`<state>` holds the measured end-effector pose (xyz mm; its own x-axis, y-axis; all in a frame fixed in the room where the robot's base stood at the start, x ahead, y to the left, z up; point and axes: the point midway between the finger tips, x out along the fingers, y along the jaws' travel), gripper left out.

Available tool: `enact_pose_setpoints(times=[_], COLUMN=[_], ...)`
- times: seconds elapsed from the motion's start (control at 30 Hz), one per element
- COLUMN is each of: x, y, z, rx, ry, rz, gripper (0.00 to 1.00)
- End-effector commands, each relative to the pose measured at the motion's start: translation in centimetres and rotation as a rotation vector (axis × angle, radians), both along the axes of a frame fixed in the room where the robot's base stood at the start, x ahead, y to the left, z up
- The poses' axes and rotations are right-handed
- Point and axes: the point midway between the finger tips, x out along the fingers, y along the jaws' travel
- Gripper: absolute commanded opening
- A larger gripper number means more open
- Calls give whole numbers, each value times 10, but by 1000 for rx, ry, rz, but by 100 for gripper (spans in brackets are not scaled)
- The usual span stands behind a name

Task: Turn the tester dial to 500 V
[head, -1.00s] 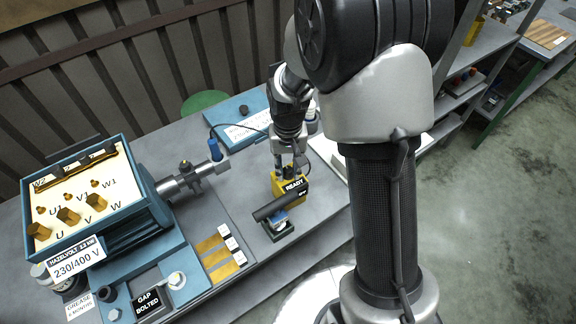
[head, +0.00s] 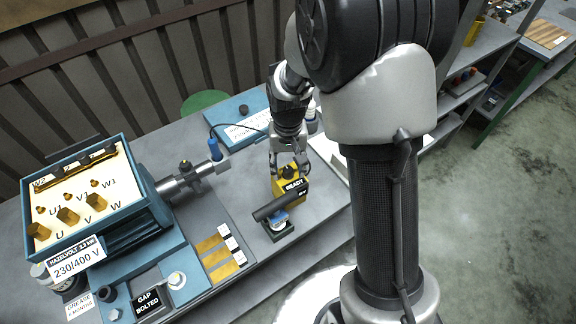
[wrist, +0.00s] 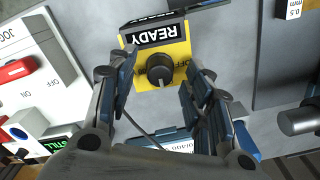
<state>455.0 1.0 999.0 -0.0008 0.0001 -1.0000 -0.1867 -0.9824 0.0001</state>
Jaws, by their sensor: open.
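The yellow tester (head: 291,187) stands on the grey bench with a black READY label on its front. In the wrist view the yellow tester (wrist: 178,53) shows its round black dial (wrist: 160,68), with OFF printed beside it. My gripper (head: 288,168) is just above the tester in the head view. In the wrist view my gripper (wrist: 158,85) is open, one finger on each side of the dial with gaps between. Whether the fingertips reach down to the dial's height is hard to tell.
A dark cylinder on a small green stand (head: 274,212) is close in front of the tester. The blue motor with its terminal box (head: 85,195) is at left.

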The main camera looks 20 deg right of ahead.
Motion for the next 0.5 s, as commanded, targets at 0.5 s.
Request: enact_pose_setpoints(times=[0.5], x=[1], y=[0], z=[98], rx=[0], ry=[-5], rz=[0], gripper=[46])
